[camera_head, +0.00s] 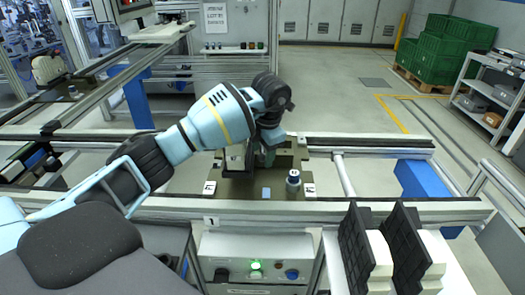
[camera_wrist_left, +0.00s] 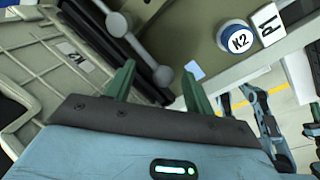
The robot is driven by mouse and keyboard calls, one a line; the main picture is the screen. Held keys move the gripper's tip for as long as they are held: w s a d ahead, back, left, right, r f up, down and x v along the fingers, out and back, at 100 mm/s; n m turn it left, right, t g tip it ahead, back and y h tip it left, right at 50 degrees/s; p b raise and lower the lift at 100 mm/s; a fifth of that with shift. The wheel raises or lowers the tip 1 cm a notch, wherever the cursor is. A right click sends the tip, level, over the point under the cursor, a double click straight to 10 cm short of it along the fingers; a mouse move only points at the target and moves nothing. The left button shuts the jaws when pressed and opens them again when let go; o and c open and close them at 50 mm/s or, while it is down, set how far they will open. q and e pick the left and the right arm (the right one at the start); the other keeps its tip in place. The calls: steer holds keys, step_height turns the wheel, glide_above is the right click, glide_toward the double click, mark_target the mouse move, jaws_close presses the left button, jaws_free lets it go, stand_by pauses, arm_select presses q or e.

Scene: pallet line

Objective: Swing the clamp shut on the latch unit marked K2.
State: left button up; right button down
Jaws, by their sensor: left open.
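A round button-like part with a blue rim and a white top marked K2 (camera_wrist_left: 234,37) shows at the upper right of the left wrist view. It also stands at the right of the dark pallet plate in the head view (camera_head: 293,181). In the head view my left arm partly hides the clamp area. My right gripper is not seen.
A grey ribbed panel (camera_wrist_left: 45,75) with a small label fills the left of the wrist view. Rails (camera_head: 370,210) run in front of the pallet (camera_head: 240,188). A control box (camera_head: 255,258) with a lit green button stands below. Black racks (camera_head: 355,250) stand at the front right.

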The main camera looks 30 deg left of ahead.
arm_select(q)
jaws_close()
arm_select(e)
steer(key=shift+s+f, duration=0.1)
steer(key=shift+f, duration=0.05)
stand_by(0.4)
arm_select(q)
steer(key=shift+w+d+r, duration=0.1)
steer(key=shift+d, duration=0.05)
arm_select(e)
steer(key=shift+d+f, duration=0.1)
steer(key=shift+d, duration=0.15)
arm_select(q)
steer(key=shift+b, duration=0.3)
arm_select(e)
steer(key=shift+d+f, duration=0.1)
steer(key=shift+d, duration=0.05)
